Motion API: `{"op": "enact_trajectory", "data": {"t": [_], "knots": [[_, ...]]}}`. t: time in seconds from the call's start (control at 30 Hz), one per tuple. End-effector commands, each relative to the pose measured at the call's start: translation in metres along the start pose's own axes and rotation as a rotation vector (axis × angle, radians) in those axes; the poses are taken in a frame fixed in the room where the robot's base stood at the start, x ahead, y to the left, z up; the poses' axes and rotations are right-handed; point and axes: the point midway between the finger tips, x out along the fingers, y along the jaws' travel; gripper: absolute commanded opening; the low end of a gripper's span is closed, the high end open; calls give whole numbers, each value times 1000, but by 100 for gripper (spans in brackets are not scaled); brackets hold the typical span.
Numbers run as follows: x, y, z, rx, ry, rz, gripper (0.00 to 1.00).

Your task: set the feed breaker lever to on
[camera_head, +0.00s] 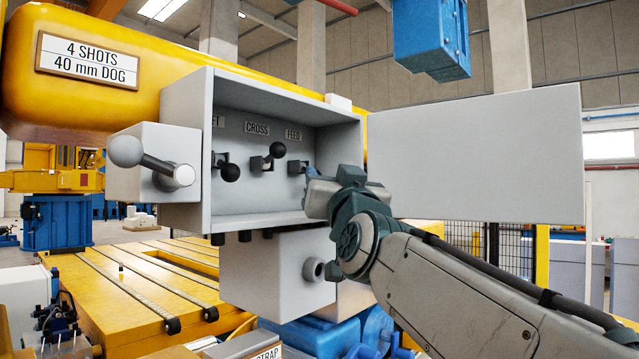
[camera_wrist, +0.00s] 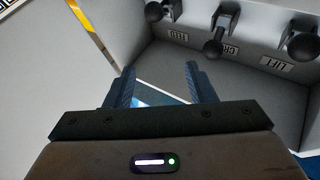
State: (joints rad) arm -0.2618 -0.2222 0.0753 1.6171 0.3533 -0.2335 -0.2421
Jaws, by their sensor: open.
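The open grey control box (camera_head: 255,92) holds a row of levers labelled LIFT, CROSS and FEED. The feed breaker lever (camera_head: 296,168) is at the right of the row in the head view, largely hidden by my gripper (camera_head: 314,182). In the wrist view, turned upside down, the feed lever's dark knob (camera_wrist: 154,12) shows at the top edge by the FEED label (camera_wrist: 175,35); its setting is hard to tell. My gripper (camera_wrist: 160,82) is open and empty, its fingers apart from the feed knob, with a gap between.
The cross lever (camera_head: 277,150) has its knob raised; the lift lever (camera_head: 230,172) has its knob low. The box's open door (camera_head: 480,150) extends right, behind my arm. A side box with a larger handle (camera_head: 126,151) is at left. A lower grey box (camera_head: 275,270) hangs below.

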Motion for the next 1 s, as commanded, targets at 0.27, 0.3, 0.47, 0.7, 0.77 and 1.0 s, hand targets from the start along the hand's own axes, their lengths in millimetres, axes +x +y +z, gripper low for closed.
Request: {"op": "enact_trajectory", "data": {"t": [0.27,0.3,0.47,0.7,0.77,1.0], "knots": [[47,2,19,-1,-7,-1,50],[54,2,21,-2,-6,0,50],[80,3,32,-2,-7,0,50],[106,5,40,-2,-4,0,50],[109,5,41,-2,-5,0,50],[112,5,42,-2,-4,0,50]]}}
